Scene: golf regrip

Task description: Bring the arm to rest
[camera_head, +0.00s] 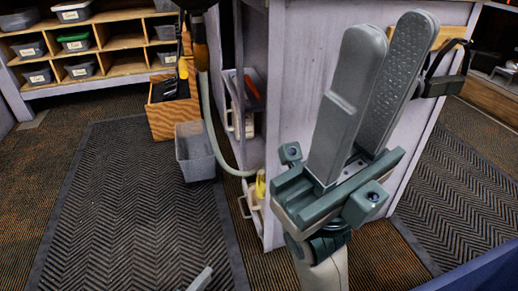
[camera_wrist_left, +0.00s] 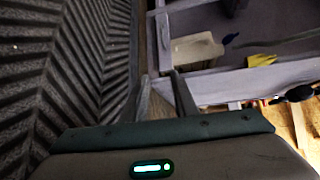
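My right gripper (camera_head: 390,22) stands large at the right of the head view with its two long grey fingers pointing up. The textured inner pad of one finger shows. The fingers are apart and nothing is between them. Only a grey fingertip of my left gripper (camera_head: 201,279) shows at the bottom edge of the head view, over the floor mat. In the left wrist view its two fingers (camera_wrist_left: 163,78) stand a little apart, with nothing seen held between them. The rest of the left arm is out of view.
A pale workbench (camera_head: 300,60) with side shelves stands behind my right gripper. A grey bin (camera_head: 195,152) and a wooden box (camera_head: 168,118) stand left of it. A cubby shelf (camera_head: 118,42) is at the back left. The dark floor mat (camera_head: 110,210) is mostly clear.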

